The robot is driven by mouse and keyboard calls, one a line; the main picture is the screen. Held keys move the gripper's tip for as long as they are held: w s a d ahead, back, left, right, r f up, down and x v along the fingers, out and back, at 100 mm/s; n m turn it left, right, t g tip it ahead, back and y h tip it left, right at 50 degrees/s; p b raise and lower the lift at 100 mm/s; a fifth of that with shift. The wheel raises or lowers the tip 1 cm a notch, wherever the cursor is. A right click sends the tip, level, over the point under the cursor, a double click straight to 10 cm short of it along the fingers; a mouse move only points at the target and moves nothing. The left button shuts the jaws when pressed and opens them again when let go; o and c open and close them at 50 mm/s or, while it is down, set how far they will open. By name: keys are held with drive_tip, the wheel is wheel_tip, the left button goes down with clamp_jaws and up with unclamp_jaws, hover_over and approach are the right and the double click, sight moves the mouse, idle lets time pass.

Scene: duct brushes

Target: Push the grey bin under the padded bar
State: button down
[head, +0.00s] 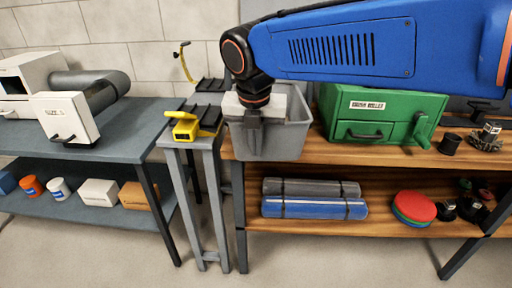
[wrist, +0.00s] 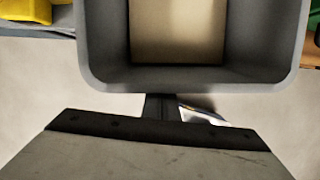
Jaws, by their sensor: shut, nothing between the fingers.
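The grey bin (head: 285,143) stands upright at the left end of the wooden bench top, by its front edge. In the wrist view the bin (wrist: 105,75) fills the top middle, and a tan block or panel (wrist: 177,35) shows inside it. My gripper (head: 252,122) is shut and empty, pointing down at the bin's near left side. In the wrist view its dark fingers (wrist: 161,107) are just at the bin's near rim; I cannot tell whether they touch. I cannot pick out a padded bar for certain; my arm hides the area behind the bin.
A green box (head: 385,118) stands close right of the bin. A yellow tool (head: 188,128) sits on a narrow grey stand to the left. A grey-blue table (head: 150,112) is farther left. Rolled mats (head: 315,207) lie on the shelf below. The floor in front is clear.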

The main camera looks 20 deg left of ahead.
drive_tip(key=w, duration=0.2)
drive_tip(key=w+a, duration=0.1)
drive_tip(key=w, duration=0.5)
drive_tip(key=shift+w+a, duration=0.15)
drive_tip(key=shift+a, duration=0.15)
